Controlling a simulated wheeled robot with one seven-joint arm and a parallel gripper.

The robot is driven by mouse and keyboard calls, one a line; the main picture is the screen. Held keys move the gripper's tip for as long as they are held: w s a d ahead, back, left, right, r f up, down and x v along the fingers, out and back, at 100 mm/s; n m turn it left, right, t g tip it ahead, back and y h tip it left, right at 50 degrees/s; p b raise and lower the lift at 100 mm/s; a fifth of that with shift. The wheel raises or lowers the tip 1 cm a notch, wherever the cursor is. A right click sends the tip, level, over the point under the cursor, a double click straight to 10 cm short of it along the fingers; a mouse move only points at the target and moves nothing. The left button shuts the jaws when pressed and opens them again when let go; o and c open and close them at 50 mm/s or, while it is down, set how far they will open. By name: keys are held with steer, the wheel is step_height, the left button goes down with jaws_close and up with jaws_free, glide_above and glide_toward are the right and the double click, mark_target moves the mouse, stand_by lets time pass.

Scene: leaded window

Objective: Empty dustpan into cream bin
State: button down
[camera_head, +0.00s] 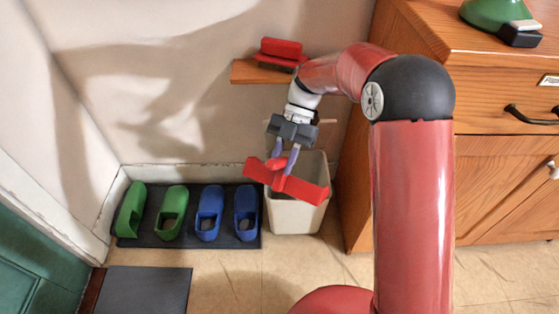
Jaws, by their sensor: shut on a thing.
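A red dustpan (305,188) is held by my gripper (283,158), whose fingers are shut on its handle. The dustpan is tilted and shows in front of the opening of the cream bin (297,217), overlapping its rim in the view. The bin stands on the floor beside the wooden cabinet. The dustpan hides part of the bin's opening. I cannot tell whether anything is in the dustpan or the bin, or the exact height of the dustpan over the rim.
Green and blue shoes (209,213) stand on a dark mat (188,243) left of the bin. A red brush (281,48) lies on a wooden shelf (250,72) on the wall. The wooden cabinet (500,193) stands at right. A grey doormat (148,289) lies at front left.

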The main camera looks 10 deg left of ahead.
steer(key=shift+w+d+r+g+y+p, duration=0.15)
steer(key=shift+w+r+g+p, duration=0.15)
steer(key=shift+w+p, duration=0.3)
steer(key=shift+w+d+r+g+y+p, duration=0.1)
steer(key=shift+w+d+r+g+p, duration=0.15)
steer(key=shift+w+p, duration=0.35)
steer(key=shift+w+d+r+g+y+p, duration=0.1)
steer(key=shift+w+r+g+p, duration=0.1)
steer(key=shift+w+g+p, duration=0.25)
steer(key=shift+w+d+r+g+p, duration=0.15)
steer(key=shift+w+g+p, duration=0.15)
steer(key=shift+w+p, duration=0.2)
steer(key=shift+w+d+g+p, duration=0.1)
steer(key=shift+w+g+p, duration=0.25)
steer(key=shift+w, duration=0.25)
